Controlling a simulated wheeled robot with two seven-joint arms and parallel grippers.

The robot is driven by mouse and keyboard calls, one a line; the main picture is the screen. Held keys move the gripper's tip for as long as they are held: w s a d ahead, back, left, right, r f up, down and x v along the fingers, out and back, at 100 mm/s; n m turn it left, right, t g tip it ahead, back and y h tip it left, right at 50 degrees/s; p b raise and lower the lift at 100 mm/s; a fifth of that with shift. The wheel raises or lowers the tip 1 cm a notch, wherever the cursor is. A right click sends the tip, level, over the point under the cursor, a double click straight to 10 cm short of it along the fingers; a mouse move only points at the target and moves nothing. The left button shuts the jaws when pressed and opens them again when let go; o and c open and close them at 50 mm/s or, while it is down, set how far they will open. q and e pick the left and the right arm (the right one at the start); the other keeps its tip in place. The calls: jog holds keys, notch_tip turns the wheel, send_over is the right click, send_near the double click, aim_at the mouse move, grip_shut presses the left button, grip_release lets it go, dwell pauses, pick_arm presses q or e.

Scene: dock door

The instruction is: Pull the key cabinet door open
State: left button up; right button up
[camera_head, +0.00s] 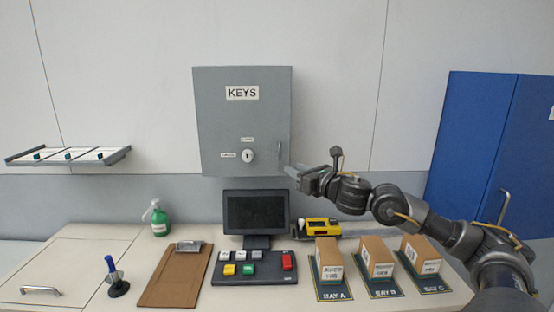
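The grey key cabinet (225,125) hangs on the wall at centre, marked KEYS. Its door looks shut. A round lock (248,155) with small labels sits low on the door. A slim vertical handle (279,128) is near the door's right edge. My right gripper (293,170) reaches in from the right, its tips by the cabinet's lower right corner, below the handle. I cannot tell whether it touches the cabinet or whether its fingers are apart. My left gripper is out of view.
Below stand a monitor (255,212), a button panel (250,268), a clipboard (176,275), a green spray bottle (159,220) and cardboard boxes (328,258) on bay mats. A blue cabinet (480,140) stands at right. A wall rack (67,156) is at left.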

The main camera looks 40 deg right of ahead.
jog(key=s, duration=0.1)
jog(key=p, duration=0.5)
send_near(283, 159)
notch_tip(283, 159, up, 2)
jog(key=w+a, duration=0.1)
jog(key=a, duration=0.2)
jog(key=w, duration=0.1)
jog(key=w+p, duration=0.1)
jog(key=w, duration=0.1)
jog(key=w+p, duration=0.1)
jog(key=w, duration=0.1)
jog(key=shift+d, duration=0.3)
jog(key=shift+w+f, duration=0.2)
jog(key=shift+w, duration=0.2)
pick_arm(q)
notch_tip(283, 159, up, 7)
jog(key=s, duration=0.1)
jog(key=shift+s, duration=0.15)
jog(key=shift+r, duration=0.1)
pick_arm(e)
grip_shut()
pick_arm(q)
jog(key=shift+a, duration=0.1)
pick_arm(e)
jog(key=shift+a, duration=0.1)
